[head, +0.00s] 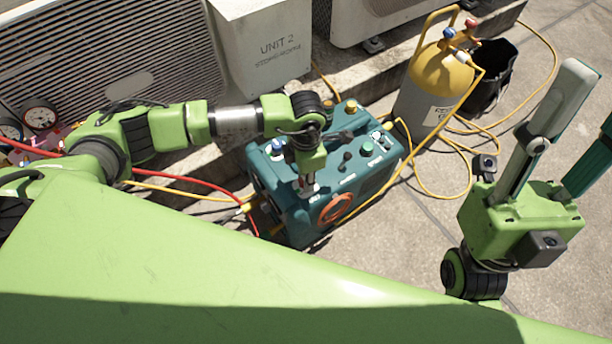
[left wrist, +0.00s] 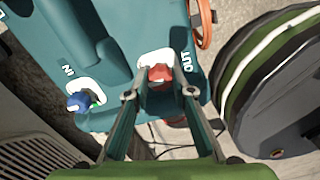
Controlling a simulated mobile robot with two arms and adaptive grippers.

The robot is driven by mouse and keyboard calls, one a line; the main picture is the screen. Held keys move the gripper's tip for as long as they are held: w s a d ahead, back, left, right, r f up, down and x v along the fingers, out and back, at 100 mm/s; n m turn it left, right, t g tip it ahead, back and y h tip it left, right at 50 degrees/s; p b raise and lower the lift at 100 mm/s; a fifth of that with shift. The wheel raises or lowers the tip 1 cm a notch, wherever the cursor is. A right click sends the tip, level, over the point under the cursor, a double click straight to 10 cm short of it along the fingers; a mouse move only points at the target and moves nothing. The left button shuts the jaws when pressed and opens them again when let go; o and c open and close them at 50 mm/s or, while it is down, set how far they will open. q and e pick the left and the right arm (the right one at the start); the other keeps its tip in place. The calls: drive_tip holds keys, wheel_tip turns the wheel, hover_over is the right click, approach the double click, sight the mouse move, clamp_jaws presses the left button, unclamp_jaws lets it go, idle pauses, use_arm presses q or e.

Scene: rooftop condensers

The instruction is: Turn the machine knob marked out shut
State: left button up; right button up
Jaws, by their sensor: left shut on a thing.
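The teal machine (head: 352,178) stands on the ground, centre of the head view. In the left wrist view its red knob (left wrist: 160,74), beside the OUT lettering (left wrist: 186,62), sits between the fingers of my left gripper (left wrist: 163,80), which is shut on it. In the head view my left gripper (head: 306,186) reaches down to the machine's near end and largely hides this knob. The blue knob (left wrist: 79,102), beside the IN lettering, is to the left, apart from the fingers. My right gripper (head: 584,118) is open and empty, away from the machine at right.
An orange coil (head: 335,210) is on the machine's side. A yellow cylinder (head: 443,78) and a black bucket (head: 492,75) stand behind right. Yellow hoses (head: 437,185) and a red hose (head: 205,183) run nearby. Ground at right is mostly clear.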

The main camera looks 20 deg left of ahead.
use_arm(q)
drive_tip(key=o, duration=1.1)
wheel_tip(320, 180, up, 12)
